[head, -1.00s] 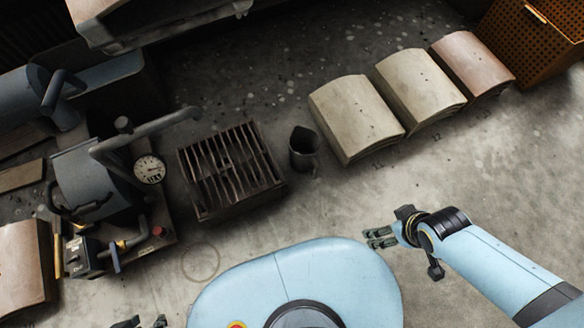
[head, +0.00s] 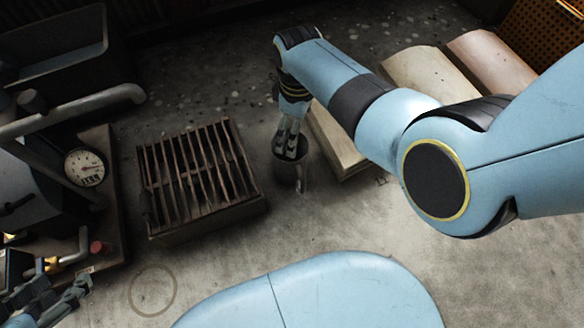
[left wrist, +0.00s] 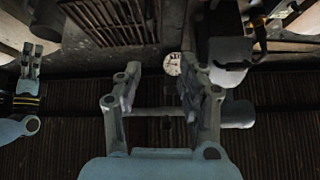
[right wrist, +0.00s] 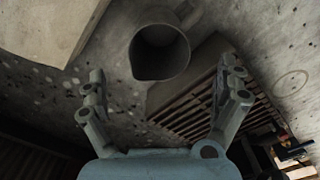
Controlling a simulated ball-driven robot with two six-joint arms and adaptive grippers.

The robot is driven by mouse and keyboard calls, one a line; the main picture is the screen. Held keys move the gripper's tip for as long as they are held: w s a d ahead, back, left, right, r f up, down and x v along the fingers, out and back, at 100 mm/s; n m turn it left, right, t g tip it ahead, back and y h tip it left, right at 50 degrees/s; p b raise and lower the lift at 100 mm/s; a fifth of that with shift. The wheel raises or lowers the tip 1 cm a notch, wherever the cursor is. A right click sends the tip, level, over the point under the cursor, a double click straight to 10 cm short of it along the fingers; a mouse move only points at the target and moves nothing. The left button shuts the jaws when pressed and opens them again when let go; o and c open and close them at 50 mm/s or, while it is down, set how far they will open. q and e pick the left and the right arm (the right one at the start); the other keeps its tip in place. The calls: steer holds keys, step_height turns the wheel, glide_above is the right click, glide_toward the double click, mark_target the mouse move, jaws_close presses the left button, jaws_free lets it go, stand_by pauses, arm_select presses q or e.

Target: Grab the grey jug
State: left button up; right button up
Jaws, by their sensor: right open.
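The grey jug (head: 290,176) stands upright on the concrete floor, right of the slatted crate, in the head view. In the right wrist view the jug (right wrist: 160,52) shows its dark open mouth, its spout and a handle on its upper right side. My right gripper (head: 287,152) is over the jug's mouth in the head view and hides part of its rim. In the right wrist view the right gripper (right wrist: 165,80) is open, its fingers wide apart, with nothing between them. My left gripper (head: 75,290) is open and empty at the lower left, far from the jug.
A rusty slatted crate (head: 200,185) stands close left of the jug. Pale stacked sacks or slabs (head: 335,143) lie to its right, partly behind my right arm. A machine with a round gauge (head: 84,168) stands at the left. The floor in front of the jug is bare.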

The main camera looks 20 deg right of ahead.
mark_target(293, 167)
arm_select(q)
steer(key=w+d+r+m+t+h+b, duration=0.2)
steer(key=w+r+t+b, duration=0.5)
steer(key=r+t, duration=0.45)
arm_select(e)
step_height(293, 167, down, 10)
steer(key=b, duration=0.1)
steer(key=shift+w+a, duration=0.2)
steer(key=shift+w, duration=0.1)
steer(key=c, duration=1.2)
arm_select(q)
step_height(293, 167, up, 14)
steer(key=w+d+m+t+h, duration=0.1)
steer(key=m+t+h, duration=0.1)
steer(key=t+h, duration=0.2)
steer(key=shift+w+d+f+t, duration=0.2)
steer(key=shift+w+d+t, duration=0.2)
steer(key=shift+t, duration=0.85)
arm_select(e)
steer(key=shift+c, duration=0.4)
steer(key=shift+c, duration=0.3)
